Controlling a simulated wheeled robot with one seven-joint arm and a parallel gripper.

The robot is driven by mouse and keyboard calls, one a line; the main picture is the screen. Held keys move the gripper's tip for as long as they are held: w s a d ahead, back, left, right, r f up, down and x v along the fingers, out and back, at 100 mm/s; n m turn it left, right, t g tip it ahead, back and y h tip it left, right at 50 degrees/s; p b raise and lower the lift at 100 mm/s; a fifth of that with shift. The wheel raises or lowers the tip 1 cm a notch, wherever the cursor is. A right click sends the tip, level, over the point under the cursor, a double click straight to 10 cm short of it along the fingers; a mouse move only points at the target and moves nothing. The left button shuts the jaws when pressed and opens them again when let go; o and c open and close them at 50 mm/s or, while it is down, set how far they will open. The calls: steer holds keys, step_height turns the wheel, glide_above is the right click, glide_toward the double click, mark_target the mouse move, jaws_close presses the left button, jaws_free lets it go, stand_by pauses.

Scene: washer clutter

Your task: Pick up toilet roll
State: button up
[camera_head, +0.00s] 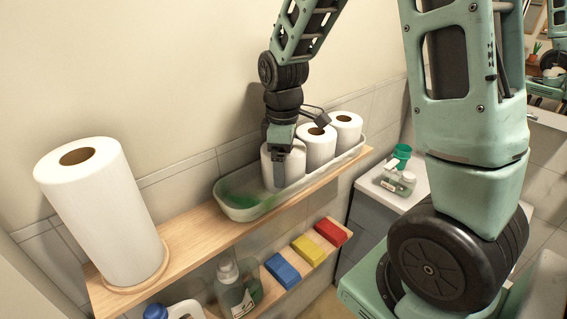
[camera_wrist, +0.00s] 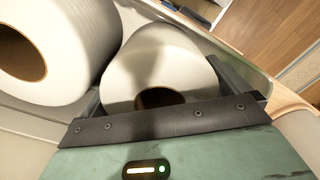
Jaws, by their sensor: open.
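Three white toilet rolls stand in a row in a long pale tray (camera_head: 238,213) on the wooden shelf. My gripper (camera_head: 281,165) is open and lowered over the nearest toilet roll (camera_head: 268,168), partly hiding it. In the wrist view, this roll (camera_wrist: 158,55) lies between my two fingers, with its dark core hole partly hidden by the gripper's edge. I cannot tell whether the fingers touch it. The middle roll (camera_head: 319,150) and far roll (camera_head: 346,128) stand behind; another roll (camera_wrist: 55,45) shows close beside the left finger.
A large paper towel roll (camera_head: 100,210) stands at the shelf's left end. The tray's near end holds a green patch (camera_head: 245,190). Below are a detergent bottle (camera_head: 235,290) and blue (camera_head: 283,271), yellow (camera_head: 308,250) and red (camera_head: 331,232) blocks. The wall runs close behind the tray.

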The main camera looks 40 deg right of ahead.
steer(key=c, duration=0.7)
steer(key=shift+r, duration=0.15)
